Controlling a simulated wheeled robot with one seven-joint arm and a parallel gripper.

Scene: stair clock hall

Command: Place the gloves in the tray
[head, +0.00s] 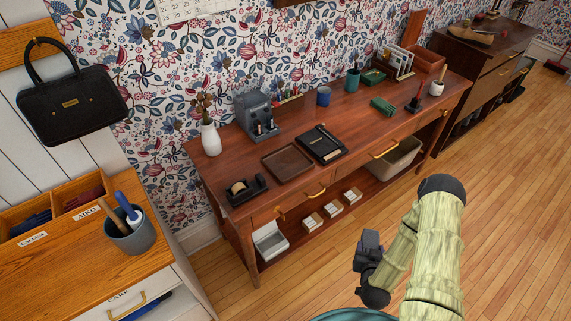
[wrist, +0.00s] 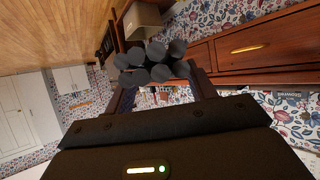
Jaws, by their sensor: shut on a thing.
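The gloves (wrist: 150,62) show in the wrist view as a bundle of dark grey rounded fingers between my two jaws. My gripper (head: 369,242) is shut on them; it also shows in the wrist view (wrist: 160,82). In the head view my gripper is in front of the desk, above the floor, and the gloves are hard to make out against it. The tray (head: 287,164) is a shallow brown square on the desk top, to the left of and beyond my gripper. It is empty.
The desk (head: 232,178) bears a black tape dispenser (head: 246,189) and a black notebook (head: 321,144) beside the tray. A white vase (head: 210,139) and a grey device (head: 257,115) stand behind. The floor (head: 500,180) at right is clear.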

